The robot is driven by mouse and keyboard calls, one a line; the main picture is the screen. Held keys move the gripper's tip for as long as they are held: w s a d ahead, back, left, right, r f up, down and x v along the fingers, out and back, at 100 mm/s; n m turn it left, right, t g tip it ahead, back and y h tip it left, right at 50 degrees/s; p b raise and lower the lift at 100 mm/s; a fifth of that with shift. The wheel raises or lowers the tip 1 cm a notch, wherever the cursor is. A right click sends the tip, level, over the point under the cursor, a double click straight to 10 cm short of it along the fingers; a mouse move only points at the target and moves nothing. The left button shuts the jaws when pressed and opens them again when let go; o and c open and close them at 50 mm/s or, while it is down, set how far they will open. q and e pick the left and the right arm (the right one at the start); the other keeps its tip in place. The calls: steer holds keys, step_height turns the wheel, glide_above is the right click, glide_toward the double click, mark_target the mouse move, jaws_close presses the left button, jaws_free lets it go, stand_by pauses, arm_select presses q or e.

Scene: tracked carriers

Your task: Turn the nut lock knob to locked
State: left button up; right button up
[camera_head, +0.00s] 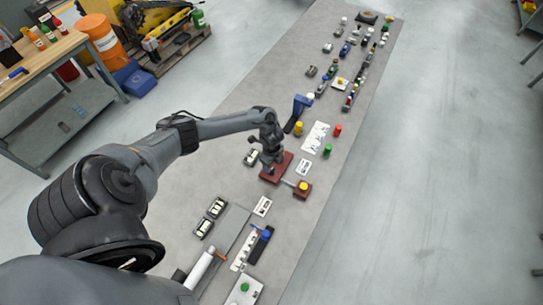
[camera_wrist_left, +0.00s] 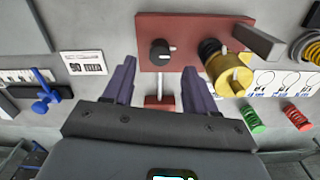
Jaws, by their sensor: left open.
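A black round knob (camera_wrist_left: 160,52) with a white pointer mark sits on a dark red plate (camera_wrist_left: 196,22) in the left wrist view. The pointer points to the right. My left gripper (camera_wrist_left: 159,70) is open and empty, and the knob appears just beyond its two fingertips, in line with the gap between them. In the head view my left gripper (camera_head: 270,166) is over the red plate (camera_head: 280,172), and the knob is hidden there. I cannot tell the height between fingers and knob. My right gripper is not in view.
A yellow-and-black cylinder (camera_wrist_left: 232,76) and a grey bar (camera_wrist_left: 258,42) stand right of the knob. A small red block (camera_wrist_left: 160,102) with a pale rod shows between the fingers. A printed card (camera_wrist_left: 84,63) is left.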

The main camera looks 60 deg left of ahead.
arm_select(q)
step_height(320, 180, up, 6)
steer(key=shift+r, duration=0.15)
stand_by(0.5)
steer(key=d+n+t+p, duration=0.1)
steer(key=d+t, duration=0.3)
steer(key=d, duration=2)
steer(key=s+d+r+n+p, duration=0.1)
steer(key=s+d+r+n, duration=0.1)
steer(key=s+r+n, duration=0.8)
steer(key=s+r, duration=0.3)
steer(key=r, duration=0.2)
steer(key=shift+s+r+n, duration=0.3)
